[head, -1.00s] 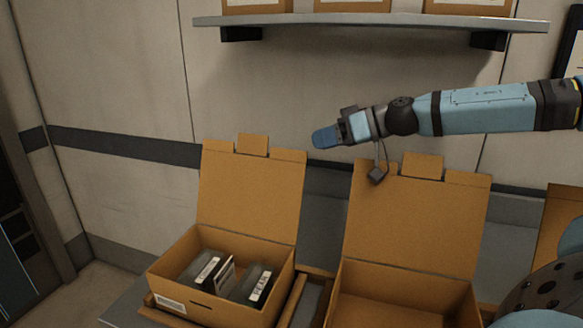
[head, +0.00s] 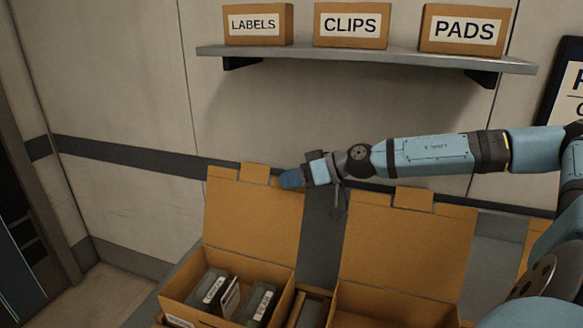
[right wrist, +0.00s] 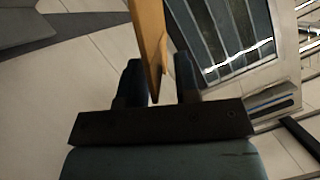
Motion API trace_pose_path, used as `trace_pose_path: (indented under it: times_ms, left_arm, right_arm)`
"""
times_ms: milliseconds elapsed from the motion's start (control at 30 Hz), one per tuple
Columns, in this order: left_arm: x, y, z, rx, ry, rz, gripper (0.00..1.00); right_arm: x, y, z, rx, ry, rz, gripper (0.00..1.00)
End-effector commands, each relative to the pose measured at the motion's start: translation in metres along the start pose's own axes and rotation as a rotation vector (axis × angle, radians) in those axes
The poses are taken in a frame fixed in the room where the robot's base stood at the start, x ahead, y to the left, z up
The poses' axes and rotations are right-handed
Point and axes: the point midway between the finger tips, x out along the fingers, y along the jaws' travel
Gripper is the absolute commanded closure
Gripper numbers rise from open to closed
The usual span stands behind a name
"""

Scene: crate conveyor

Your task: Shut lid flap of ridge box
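Two open cardboard boxes stand side by side, lids raised. The left box (head: 284,305) holds dark cases with white labels; its lid flap (head: 250,218) stands up with a tab on top. The right box (head: 385,311) has its lid (head: 405,245) up too; its visible inside looks empty. I cannot read which is the ridge box. My right gripper (head: 291,180) is at the upper right corner of the left lid. In the right wrist view its fingers (right wrist: 158,75) are apart, with a cardboard panel (right wrist: 149,35) edge-on between them. My left gripper is out of view.
A wall shelf (head: 370,58) above holds boxes marked LABELS (head: 258,25), CLIPS (head: 352,26) and PADS (head: 464,29). The right box's raised lid stands below my right forearm. Free floor shows at the lower left.

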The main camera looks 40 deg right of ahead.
Motion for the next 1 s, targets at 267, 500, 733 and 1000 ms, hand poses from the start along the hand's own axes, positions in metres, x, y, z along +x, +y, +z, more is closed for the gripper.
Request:
trace_pose_path:
  times_ms: [267,500,733,1000]
  left_arm:
    - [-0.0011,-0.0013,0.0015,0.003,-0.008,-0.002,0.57]
    - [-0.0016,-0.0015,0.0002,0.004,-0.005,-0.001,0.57]
    - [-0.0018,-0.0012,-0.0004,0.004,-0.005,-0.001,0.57]
    - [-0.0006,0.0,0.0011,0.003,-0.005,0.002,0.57]
  right_arm:
    - [0.0019,0.0001,0.0009,0.0,0.001,0.0,0.7]
    - [0.0018,0.0001,0.0008,0.0,0.001,0.001,1.0]
    - [0.0016,0.0001,0.0007,-0.001,0.001,0.001,1.0]
    - [-0.0014,0.0038,-0.0008,-0.02,0.0,0.01,1.0]
